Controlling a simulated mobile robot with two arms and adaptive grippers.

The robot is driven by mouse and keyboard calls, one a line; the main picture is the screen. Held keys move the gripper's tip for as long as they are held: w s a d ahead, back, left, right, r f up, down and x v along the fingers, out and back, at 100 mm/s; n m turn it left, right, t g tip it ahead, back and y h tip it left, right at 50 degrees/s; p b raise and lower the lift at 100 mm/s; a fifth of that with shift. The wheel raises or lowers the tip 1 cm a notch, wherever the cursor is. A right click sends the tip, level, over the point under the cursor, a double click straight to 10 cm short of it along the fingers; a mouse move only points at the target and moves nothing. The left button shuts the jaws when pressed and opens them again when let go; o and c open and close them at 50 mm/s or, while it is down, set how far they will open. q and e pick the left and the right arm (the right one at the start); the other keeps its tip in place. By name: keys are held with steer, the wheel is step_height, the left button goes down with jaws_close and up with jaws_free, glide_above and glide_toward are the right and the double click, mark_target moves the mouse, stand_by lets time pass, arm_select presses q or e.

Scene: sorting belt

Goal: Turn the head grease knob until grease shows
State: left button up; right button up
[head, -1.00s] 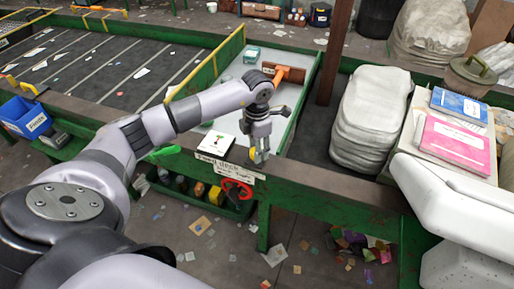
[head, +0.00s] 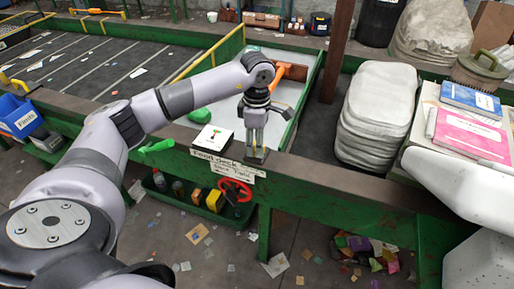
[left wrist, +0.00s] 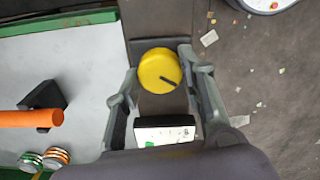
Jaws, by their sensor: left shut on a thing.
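The yellow round knob (left wrist: 158,70) with a dark pointer line shows in the left wrist view, on the dark rail at the deck's edge. My left gripper (head: 256,156) reaches down to this rail beside the "Feed deck" label (head: 222,161). In the left wrist view its two fingers (left wrist: 160,66) stand on either side of the knob and are shut on it. In the head view the gripper mostly hides the knob. My right gripper is not in view.
A red valve wheel (head: 234,190) sits below the rail. An orange handle (head: 291,72) stands behind. Grey stacked sacks (head: 372,115) are to the right.

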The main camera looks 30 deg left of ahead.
arm_select(q)
steer(key=shift+m+b, duration=0.5)
steer(key=shift+m, duration=0.3)
steer(key=o, duration=1.1)
steer(key=shift+o, duration=0.2)
step_height(320, 180, up, 12)
